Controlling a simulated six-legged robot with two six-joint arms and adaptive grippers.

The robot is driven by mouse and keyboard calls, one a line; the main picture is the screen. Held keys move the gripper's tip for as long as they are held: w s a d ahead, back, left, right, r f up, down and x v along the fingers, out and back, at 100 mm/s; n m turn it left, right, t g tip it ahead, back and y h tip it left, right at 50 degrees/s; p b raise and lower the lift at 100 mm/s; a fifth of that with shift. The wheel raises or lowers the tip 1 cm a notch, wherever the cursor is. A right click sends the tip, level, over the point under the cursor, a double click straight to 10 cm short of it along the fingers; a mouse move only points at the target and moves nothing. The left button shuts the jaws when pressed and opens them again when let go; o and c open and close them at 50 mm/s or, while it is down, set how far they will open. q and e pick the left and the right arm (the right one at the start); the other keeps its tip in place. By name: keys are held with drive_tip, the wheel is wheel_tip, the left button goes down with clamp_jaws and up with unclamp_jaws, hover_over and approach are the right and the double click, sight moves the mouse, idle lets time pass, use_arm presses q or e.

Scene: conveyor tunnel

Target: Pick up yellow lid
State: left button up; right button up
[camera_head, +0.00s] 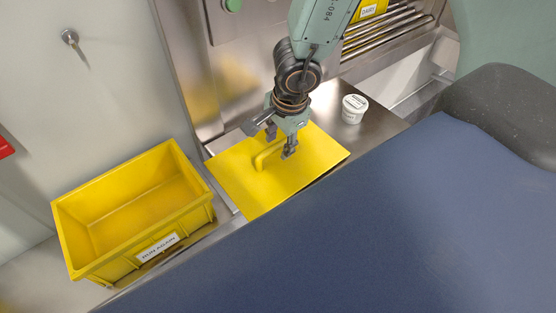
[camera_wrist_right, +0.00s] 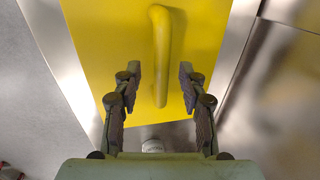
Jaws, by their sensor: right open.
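The yellow lid (camera_head: 232,172) is a flat panel with a raised bar handle (camera_head: 268,154), lying on the steel surface. In the wrist view the lid (camera_wrist_right: 105,45) fills the top middle, and its handle (camera_wrist_right: 161,60) runs lengthwise between the fingers. My right gripper (camera_head: 280,146) is above the lid, with its fingers on either side of the handle. In the wrist view the right gripper (camera_wrist_right: 159,82) is open, with a gap between each finger and the handle. I cannot tell the exact height of the fingertips above the lid. My left gripper is not in view.
An empty yellow crate (camera_head: 125,205) labelled "RUN AGAIN" stands left of the lid. A small white tub (camera_head: 354,109) stands to the right on the steel surface. Metal rollers (camera_head: 390,34) with a yellow labelled item (camera_head: 371,9) lie behind. A steel wall rises behind the lid.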

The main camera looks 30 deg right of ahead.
sight(278, 153)
wheel_tip(278, 153, down, 2)
drive_tip(key=shift+w+d+f+b, duration=0.1)
drive_tip(key=shift+d+f+b, duration=0.1)
drive_tip(key=shift+b, duration=0.3)
drive_tip(key=shift+w+a, duration=0.35)
drive_tip(key=shift+a, duration=0.05)
drive_tip(key=shift+s+d, duration=0.25)
drive_tip(key=shift+s, duration=0.05)
drive_tip(key=c, duration=0.6)
drive_tip(key=shift+w+a, duration=0.25)
clamp_jaws()
drive_tip(key=shift+s+d, duration=0.1)
drive_tip(key=shift+d, duration=0.05)
